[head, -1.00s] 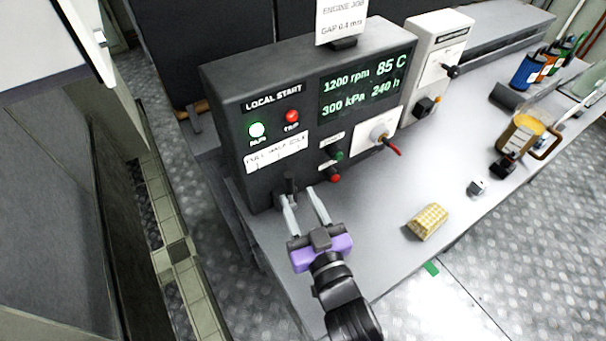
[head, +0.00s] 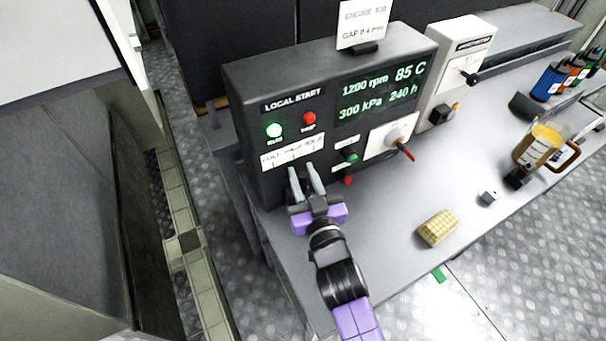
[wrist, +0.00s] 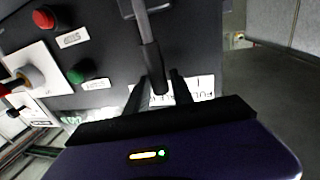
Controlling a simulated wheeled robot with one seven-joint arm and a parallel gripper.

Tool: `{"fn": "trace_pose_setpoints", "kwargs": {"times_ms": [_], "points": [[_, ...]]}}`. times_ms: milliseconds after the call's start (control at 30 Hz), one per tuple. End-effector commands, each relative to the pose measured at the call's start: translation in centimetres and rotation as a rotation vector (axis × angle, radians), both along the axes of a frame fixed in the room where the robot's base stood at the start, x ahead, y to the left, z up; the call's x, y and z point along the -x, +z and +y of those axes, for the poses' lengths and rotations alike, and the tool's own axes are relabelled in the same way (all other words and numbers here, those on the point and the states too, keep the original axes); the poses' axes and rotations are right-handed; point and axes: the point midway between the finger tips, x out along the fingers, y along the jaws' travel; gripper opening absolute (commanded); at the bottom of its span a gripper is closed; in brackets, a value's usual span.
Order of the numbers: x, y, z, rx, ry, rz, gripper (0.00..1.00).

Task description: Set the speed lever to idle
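The speed lever (wrist: 150,55) is a dark grey rod that sticks out of the front of the grey control box (head: 240,110). It stands below the white FULL–HALF–IDLE label (head: 292,152). In the head view my gripper hides most of the lever. My gripper (head: 302,170) is at the lower left of the box front, under the label. In the wrist view, where the label looks upside down, the fingers (wrist: 158,88) close in on both sides of the lever's end, with hardly any gap. The lever's exact setting is hard to read.
Green and red buttons (head: 347,157) and a white dial with a red handle (head: 392,138) are right of my gripper. The bench between box and block is clear.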

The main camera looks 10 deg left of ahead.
Motion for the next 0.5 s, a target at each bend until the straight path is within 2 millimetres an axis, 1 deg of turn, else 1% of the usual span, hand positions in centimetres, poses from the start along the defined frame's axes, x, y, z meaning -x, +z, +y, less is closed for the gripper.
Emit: {"fn": "trace_pose_setpoints", "kwargs": {"times_ms": [33,100,133,500], "points": [[0.01,0.0,0.0,0.0,0.0,0.0,0.16],[0.02,0.0,0.0,0.0,0.0,0.0,0.02],[0.02,0.0,0.0,0.0,0.0,0.0,0.0],[0.03,-0.01,0.0,0.0,0.0,0.0,0.0]]}}
